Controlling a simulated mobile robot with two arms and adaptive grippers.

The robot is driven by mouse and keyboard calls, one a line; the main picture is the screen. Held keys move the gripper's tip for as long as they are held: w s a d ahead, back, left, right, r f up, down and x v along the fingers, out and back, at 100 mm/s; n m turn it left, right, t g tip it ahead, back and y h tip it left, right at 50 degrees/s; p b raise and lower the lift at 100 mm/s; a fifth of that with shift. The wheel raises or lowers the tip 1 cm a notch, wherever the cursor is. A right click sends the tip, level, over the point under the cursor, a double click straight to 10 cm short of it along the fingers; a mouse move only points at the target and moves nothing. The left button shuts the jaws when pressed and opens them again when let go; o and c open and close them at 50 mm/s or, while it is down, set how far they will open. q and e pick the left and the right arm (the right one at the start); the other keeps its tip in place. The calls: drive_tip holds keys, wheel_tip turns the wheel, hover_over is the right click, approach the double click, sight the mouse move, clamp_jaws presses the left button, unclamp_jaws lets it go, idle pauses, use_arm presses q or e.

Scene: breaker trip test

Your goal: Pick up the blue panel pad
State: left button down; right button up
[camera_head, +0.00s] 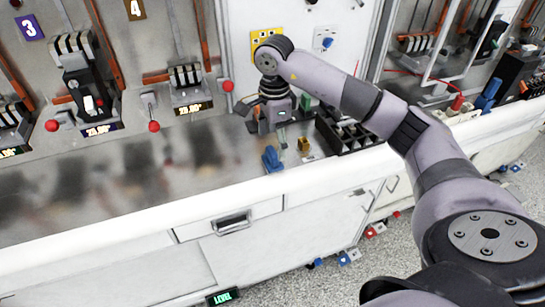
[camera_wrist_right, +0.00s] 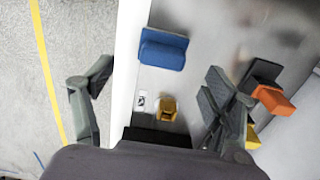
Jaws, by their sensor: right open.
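The blue panel pad (camera_head: 271,160) sits on the metal counter near its front edge. In the right wrist view the pad (camera_wrist_right: 163,50) lies ahead of the fingers, above the gap between them, with nothing around it. My right gripper (camera_head: 282,130) is above the counter, just behind and slightly right of the pad in the head view. In the wrist view its fingers (camera_wrist_right: 155,92) are spread wide, with no object held. My left gripper does not show.
A small yellow block (camera_head: 304,145) stands right of the pad, beside a black slotted rack (camera_head: 348,135). An orange block (camera_wrist_right: 273,100) lies beyond the right finger in the wrist view. Red-knobbed levers (camera_head: 153,126) line the panel.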

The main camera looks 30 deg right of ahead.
drive_tip(key=shift+f, duration=0.65)
drive_tip(key=shift+f+p, duration=0.35)
drive_tip(key=shift+p, duration=0.05)
wheel_tip(320, 180, down, 4)
drive_tip(key=shift+w+a+r+p, duration=0.15)
drive_tip(key=shift+r+p, duration=0.05)
drive_tip(key=shift+p, duration=0.65)
drive_tip(key=shift+f, duration=0.45)
drive_tip(key=c, duration=1.3)
drive_tip(key=shift+o, duration=0.2)
drive_tip(key=shift+r, duration=0.1)
drive_tip(key=shift+w+r, duration=0.1)
drive_tip(key=shift+r, duration=0.5)
wheel_tip(320, 180, up, 11)
drive_tip(key=b, duration=0.3)
wheel_tip(320, 180, up, 8)
drive_tip(key=p, duration=0.1)
hover_over(272, 150)
drive_tip(key=shift+f, duration=0.15)
